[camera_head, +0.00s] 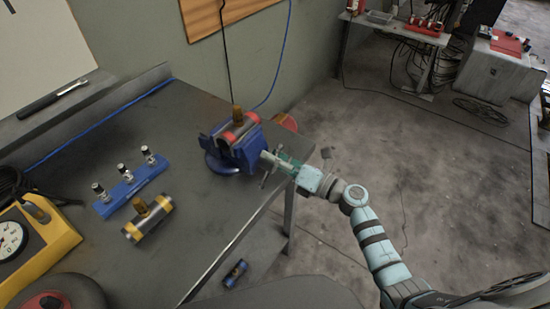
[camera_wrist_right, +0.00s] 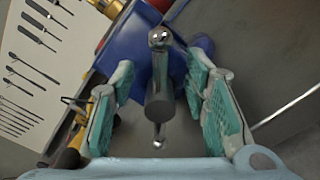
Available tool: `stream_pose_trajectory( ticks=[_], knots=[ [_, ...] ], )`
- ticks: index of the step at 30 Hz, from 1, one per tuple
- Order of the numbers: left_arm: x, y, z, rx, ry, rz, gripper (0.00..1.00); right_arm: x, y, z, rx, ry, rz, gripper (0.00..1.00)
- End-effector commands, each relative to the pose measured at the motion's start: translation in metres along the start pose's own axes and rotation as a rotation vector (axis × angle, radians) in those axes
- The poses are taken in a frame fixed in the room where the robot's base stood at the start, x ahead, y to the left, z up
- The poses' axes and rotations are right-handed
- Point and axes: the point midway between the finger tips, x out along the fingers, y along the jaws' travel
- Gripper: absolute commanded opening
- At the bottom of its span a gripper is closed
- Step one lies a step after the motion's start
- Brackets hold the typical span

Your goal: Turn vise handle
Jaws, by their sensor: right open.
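The blue vise (camera_head: 236,153) stands at the table's right corner, with a red-ended cylinder with a brass top (camera_head: 238,122) between its jaws. Its handle (camera_head: 266,178) is a thin metal bar on the side facing my right gripper (camera_head: 283,166). In the right wrist view the handle (camera_wrist_right: 159,39) shows as a shiny bar with ball ends, running up and down through the grey screw head (camera_wrist_right: 159,100). My right gripper is open, its teal finger pads on either side of the screw head and bar, with gaps visible. My left gripper is not in view.
The grey table (camera_head: 215,215) holds a blue rack with metal fittings (camera_head: 130,185), a yellow-banded cylinder (camera_head: 148,217) and a yellow gauge box (camera_head: 35,245). A wrench (camera_head: 52,99) lies on the ledge behind. The floor right of the table is mostly open.

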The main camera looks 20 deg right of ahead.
Motion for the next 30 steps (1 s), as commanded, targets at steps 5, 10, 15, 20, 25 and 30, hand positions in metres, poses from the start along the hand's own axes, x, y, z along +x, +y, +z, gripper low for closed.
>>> stream_pose_trajectory(
  ticks=[5,10,15,20,25,30],
  knots=[
    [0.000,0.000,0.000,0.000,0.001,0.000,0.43,0.000,0.000,0.000,0.000,0.000,0.000,0.28],
    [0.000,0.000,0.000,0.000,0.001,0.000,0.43,0.000,0.000,0.000,0.001,0.000,0.001,0.01],
    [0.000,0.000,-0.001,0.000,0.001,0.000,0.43,0.000,0.001,0.000,0.001,0.000,0.003,0.00],
    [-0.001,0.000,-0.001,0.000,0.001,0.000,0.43,0.000,0.001,0.001,0.015,-0.001,0.004,0.00],
    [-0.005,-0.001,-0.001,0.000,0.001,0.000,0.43,0.000,0.001,0.001,0.069,-0.001,0.005,0.00],
    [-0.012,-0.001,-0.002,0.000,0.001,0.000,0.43,0.000,-0.001,0.002,0.170,-0.001,0.005,0.00]
  ],
)
